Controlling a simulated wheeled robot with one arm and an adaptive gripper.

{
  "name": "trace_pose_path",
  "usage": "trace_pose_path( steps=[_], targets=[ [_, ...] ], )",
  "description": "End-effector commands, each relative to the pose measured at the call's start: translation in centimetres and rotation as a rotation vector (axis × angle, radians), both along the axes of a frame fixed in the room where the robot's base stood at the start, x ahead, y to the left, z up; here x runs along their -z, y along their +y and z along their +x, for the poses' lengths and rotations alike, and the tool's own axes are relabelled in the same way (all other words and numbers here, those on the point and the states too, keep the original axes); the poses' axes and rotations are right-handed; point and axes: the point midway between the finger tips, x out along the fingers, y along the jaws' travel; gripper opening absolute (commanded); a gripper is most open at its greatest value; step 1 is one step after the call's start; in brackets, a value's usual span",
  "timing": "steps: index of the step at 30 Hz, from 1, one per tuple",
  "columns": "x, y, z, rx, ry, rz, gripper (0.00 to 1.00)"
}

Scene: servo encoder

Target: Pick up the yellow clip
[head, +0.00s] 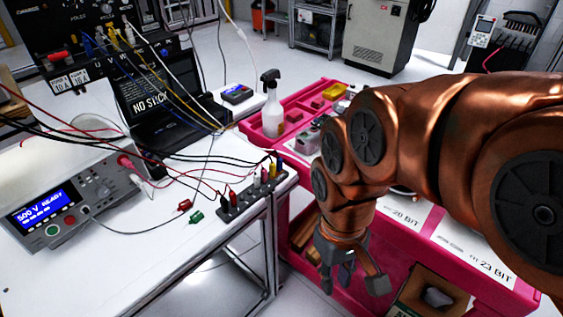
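The yellow clip (273,170) stands upright at the far right end of a black terminal strip (245,198), near the right edge of the white workbench (120,265). My gripper (354,281) hangs fingers down, to the right of and below the clip in the picture, beyond the bench edge. Its grey fingers are spread apart and nothing shows between them. It is clear of the clip.
Loose red (184,205) and green (195,217) clips lie on the bench left of the strip. Several cables cross the bench from the tester (75,195). A pink cart (300,205) with a spray bottle (272,108) stands beside the bench, partly behind my arm.

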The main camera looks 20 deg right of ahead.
Motion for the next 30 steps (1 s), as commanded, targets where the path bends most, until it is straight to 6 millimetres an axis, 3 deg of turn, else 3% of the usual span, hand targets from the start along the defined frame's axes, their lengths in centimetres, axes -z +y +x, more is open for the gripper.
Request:
trace_pose_path(
  steps=[6, 18, 30],
  targets=[
    [-2.0, 1.4, 5.4, -0.254, -0.003, 0.087, 0.46],
    [-4.3, 3.0, 15.8, -0.724, -0.038, 0.262, 0.46],
    [-4.4, 3.1, 25.9, -1.151, -0.122, 0.415, 0.46]
  ],
)
